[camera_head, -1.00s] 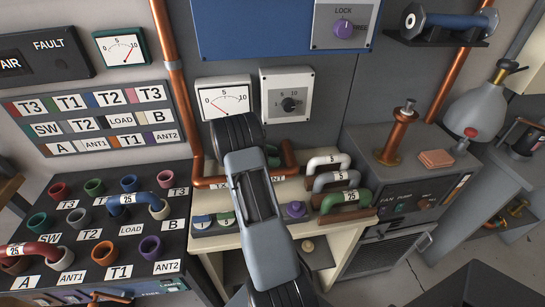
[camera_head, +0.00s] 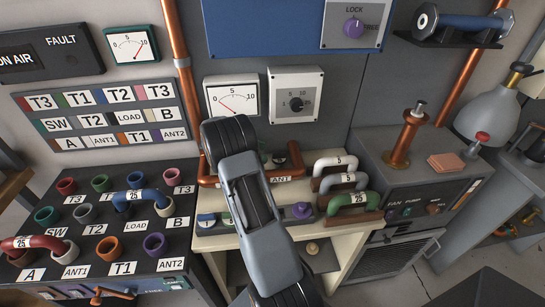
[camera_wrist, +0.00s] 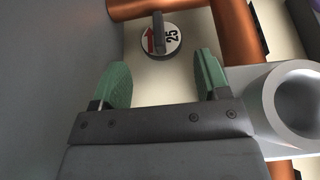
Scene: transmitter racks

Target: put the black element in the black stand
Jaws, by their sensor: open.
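A round element with a dark rim, a white face marked 25, a red arrow and a dark grip (camera_wrist: 159,38) shows in the wrist view, beside a copper pipe. It looks like the black element. My gripper (camera_wrist: 162,66) is open, with its two green fingers apart and nothing between them. The element lies beyond the fingertips, roughly between them in the picture. In the head view my arm hides most of the gripper and the element. I cannot make out the black stand for certain; a row of round coloured holders (camera_head: 215,223) lies on the bench, partly behind my arm.
Copper pipes (camera_head: 296,158) stand close around the element. A grey ring-shaped part (camera_wrist: 301,101) is right of the fingers. Handled links (camera_head: 352,203) and a purple knob (camera_head: 302,210) are on the bench to the right. A patch panel (camera_head: 100,235) is at the left.

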